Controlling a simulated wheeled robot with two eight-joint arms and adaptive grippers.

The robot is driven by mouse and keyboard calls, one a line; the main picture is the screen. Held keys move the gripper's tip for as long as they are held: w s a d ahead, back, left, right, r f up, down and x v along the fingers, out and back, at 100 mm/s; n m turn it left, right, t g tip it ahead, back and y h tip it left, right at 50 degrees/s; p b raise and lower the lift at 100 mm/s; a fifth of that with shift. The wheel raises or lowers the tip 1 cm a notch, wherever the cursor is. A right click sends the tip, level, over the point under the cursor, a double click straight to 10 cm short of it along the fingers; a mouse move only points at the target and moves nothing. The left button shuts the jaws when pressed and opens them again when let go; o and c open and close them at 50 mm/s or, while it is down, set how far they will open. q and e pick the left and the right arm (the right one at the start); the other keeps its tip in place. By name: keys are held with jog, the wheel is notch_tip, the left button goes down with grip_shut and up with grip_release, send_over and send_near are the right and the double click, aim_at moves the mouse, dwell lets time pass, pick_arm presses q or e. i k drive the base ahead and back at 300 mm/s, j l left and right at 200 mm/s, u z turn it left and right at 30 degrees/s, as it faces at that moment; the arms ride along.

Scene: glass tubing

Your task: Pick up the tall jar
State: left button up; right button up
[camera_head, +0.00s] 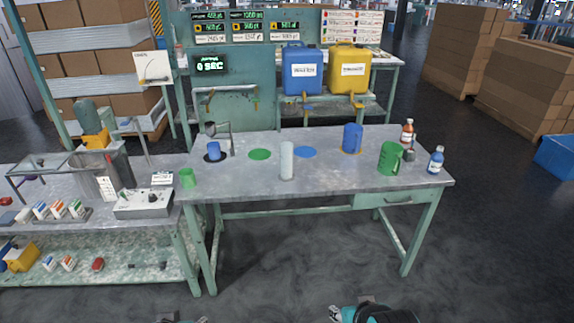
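The tall jar (287,161) is a narrow, pale, whitish cylinder. It stands upright near the front middle of the grey metal table (330,185). Only a sliver of my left gripper (182,320) shows at the bottom edge, left of centre. Part of my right arm, teal and black, shows at the bottom edge right of centre, with a small pale tip that may belong to my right gripper (335,313). Both are well below the table in the picture and apart from the jar. Their fingers cannot be made out.
A green disc (259,154) and a blue disc (305,152) lie behind the jar. A blue cup (352,138), green mug (390,158) and bottles (436,160) stand to the right.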

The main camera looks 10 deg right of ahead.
aim_at(286, 174)
jog(key=i+l, duration=0.15)
jog(key=i, duration=0.35)
jog(key=i+l, duration=0.15)
jog(key=i, duration=0.4)
